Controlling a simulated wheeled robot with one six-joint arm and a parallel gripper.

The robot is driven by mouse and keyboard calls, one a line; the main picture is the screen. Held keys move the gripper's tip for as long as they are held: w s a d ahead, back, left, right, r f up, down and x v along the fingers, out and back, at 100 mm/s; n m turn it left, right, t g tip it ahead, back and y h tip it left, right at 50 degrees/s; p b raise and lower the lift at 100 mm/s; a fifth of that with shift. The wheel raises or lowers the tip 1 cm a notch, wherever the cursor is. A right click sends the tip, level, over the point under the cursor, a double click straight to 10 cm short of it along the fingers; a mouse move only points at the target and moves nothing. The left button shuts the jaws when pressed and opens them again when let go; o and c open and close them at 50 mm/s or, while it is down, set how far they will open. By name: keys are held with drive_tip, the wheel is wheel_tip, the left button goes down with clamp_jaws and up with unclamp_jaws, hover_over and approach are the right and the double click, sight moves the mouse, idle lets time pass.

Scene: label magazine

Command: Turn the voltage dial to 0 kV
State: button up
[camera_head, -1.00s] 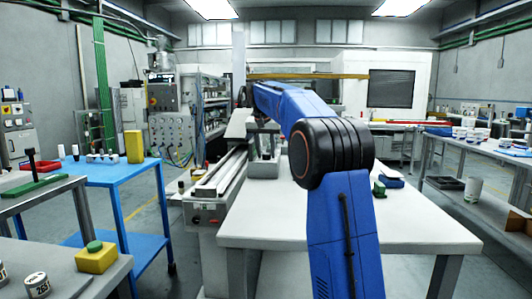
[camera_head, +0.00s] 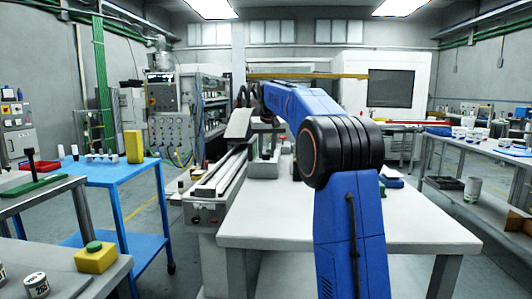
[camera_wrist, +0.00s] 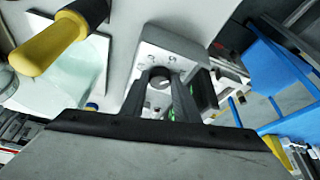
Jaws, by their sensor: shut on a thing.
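The voltage dial (camera_wrist: 159,83) is a small dark round knob on a light grey housing (camera_wrist: 182,44) in the wrist view. My gripper (camera_wrist: 160,92) has its two dark fingers on either side of the knob and is shut on it. The fingers hide part of the knob, and I cannot read its pointer or the small marks around it. A green-lit display (camera_wrist: 208,92) shows beside the fingers. In the head view the grey housing (camera_head: 263,168) stands on the white table, below the end of my blue arm; the dial cannot be made out there.
In the head view, a long grey rail unit (camera_head: 215,180) runs left of the housing. The white table (camera_head: 270,220) is clear in front. A blue cart (camera_head: 110,175) stands left.

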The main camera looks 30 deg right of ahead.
drive_tip(key=n, duration=0.1)
drive_tip(key=n+y, duration=0.1)
drive_tip(key=n, duration=0.2)
drive_tip(key=shift+d+n+y, duration=0.25)
drive_tip(key=shift+n+y, duration=0.05)
drive_tip(key=shift+y, duration=0.1)
drive_tip(key=n+y, duration=0.1)
drive_tip(key=n, duration=0.3)
drive_tip(key=shift+d+n+y, duration=0.2)
drive_tip(key=shift+n+y, duration=0.1)
drive_tip(key=shift+y, duration=0.1)
drive_tip(key=n, duration=0.2)
drive_tip(key=n+g+y, duration=0.1)
drive_tip(key=n, duration=0.1)
drive_tip(key=shift+w+d+n, duration=0.15)
drive_tip(key=shift+w+n, duration=0.05)
drive_tip(key=shift+n, duration=0.1)
drive_tip(key=shift+w+n+g+y, duration=0.1)
drive_tip(key=shift+n+g+y, duration=0.5)
drive_tip(key=shift+n, duration=1.2)
drive_tip(key=o, duration=0.7)
drive_tip(key=shift+o, duration=0.2)
